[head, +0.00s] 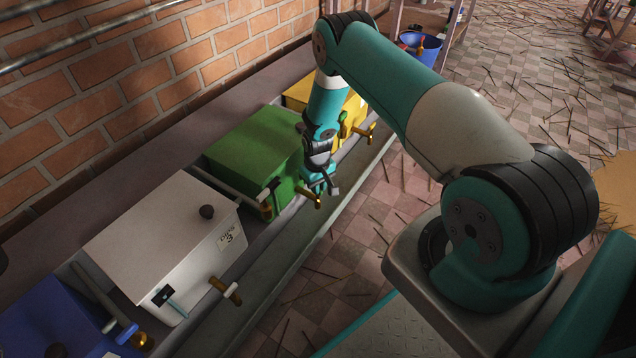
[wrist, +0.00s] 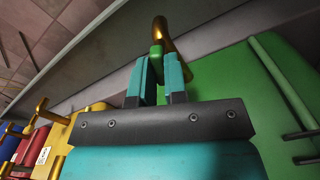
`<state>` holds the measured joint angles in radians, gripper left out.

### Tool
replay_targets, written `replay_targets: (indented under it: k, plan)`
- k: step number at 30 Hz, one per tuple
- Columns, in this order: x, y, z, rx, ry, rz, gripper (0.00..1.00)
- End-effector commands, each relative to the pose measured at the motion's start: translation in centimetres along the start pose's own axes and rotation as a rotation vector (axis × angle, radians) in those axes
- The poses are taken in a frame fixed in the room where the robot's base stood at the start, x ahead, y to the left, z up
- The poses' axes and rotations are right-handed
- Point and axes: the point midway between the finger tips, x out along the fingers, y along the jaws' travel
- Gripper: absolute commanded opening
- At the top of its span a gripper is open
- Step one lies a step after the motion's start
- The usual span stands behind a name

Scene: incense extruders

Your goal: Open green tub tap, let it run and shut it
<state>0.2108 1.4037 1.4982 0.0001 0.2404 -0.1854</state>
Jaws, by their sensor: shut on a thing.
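The green tub (head: 250,145) stands in the row along the brick wall in the head view and fills the right side of the wrist view (wrist: 225,80). Its brass tap (head: 309,197) sticks out from the front and shows at the top of the wrist view (wrist: 163,30) as a curved spout. My gripper (wrist: 157,75) is at this tap, with its two teal fingers shut on a green tap handle (wrist: 156,52) below the spout. In the head view my gripper (head: 320,180) hides part of the tub's front corner. No flowing liquid is visible.
A white tub (head: 145,240) and a blue tub (head: 40,315) stand nearer; a yellow tub (head: 298,92) stands beyond. A stone ledge (head: 285,265) runs along their fronts. Tiled floor with scattered sticks lies right of it. A blue bucket (head: 420,50) stands farther back.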

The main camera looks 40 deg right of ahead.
Motion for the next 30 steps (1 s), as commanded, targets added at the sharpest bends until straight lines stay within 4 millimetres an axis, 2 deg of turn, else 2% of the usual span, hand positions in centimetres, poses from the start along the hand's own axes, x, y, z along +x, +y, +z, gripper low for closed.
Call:
replay_targets:
  k: [12,30]
  plan:
    - [-0.13,-0.03,-0.19,-0.238,0.005,0.000,0.00]
    - [-0.09,-0.02,-0.23,-0.288,0.006,0.001,0.00]
